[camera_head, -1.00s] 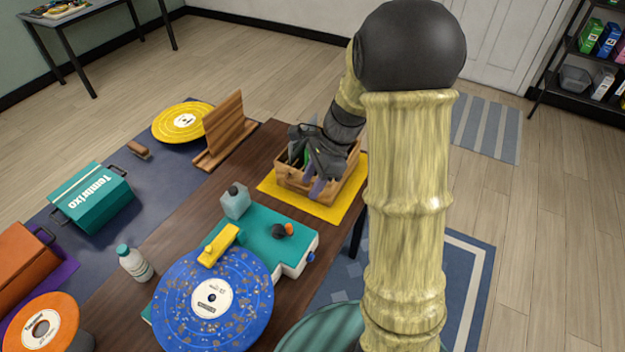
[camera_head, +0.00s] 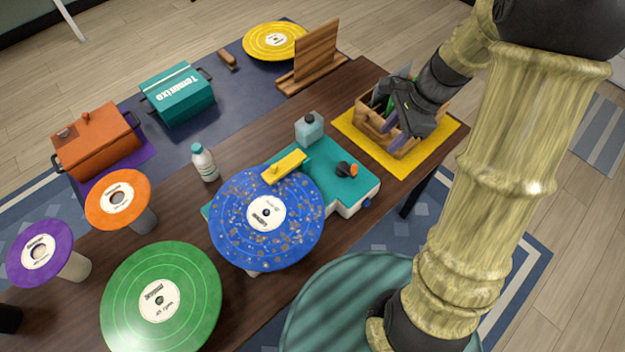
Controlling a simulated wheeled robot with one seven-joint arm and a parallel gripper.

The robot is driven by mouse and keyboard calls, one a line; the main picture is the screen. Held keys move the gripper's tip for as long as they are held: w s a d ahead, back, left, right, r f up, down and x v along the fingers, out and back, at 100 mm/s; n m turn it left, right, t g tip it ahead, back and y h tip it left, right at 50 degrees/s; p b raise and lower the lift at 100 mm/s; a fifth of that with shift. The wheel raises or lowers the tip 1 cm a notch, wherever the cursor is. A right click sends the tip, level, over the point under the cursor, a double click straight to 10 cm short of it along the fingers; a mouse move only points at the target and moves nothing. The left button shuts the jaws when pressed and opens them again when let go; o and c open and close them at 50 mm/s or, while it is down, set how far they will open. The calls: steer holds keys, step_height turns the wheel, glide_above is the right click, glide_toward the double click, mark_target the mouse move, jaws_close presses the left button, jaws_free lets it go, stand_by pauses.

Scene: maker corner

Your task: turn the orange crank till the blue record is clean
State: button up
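The blue record (camera_head: 244,234) lies on the teal record cleaner (camera_head: 327,188), with brown specks scattered over its surface. A yellow arm (camera_head: 285,167) of the cleaner reaches over the record's upper edge. The small orange crank (camera_head: 354,170) is on a dark hub on the cleaner's top, at its right. My gripper (camera_head: 388,141) is above the wooden crate, up and to the right of the crank and apart from it.
The wooden crate (camera_head: 372,127) stands on a yellow mat (camera_head: 428,162) behind the cleaner. Green (camera_head: 190,318), orange (camera_head: 101,209) and purple (camera_head: 60,245) records are at the left. A wooden rack (camera_head: 313,55) stands behind.

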steer(key=s+r+n+t+h, duration=0.1)
steer(key=s+n+t+h, duration=0.1)
steer(key=s+n, duration=0.8)
steer(key=n+h, duration=0.1)
steer(key=n, duration=0.4)
steer(key=shift+s+r+n+t+h, duration=0.25)
steer(key=shift+r+n+t+h, duration=0.05)
steer(key=shift+h, duration=0.1)
steer(key=shift+d, duration=0.1)
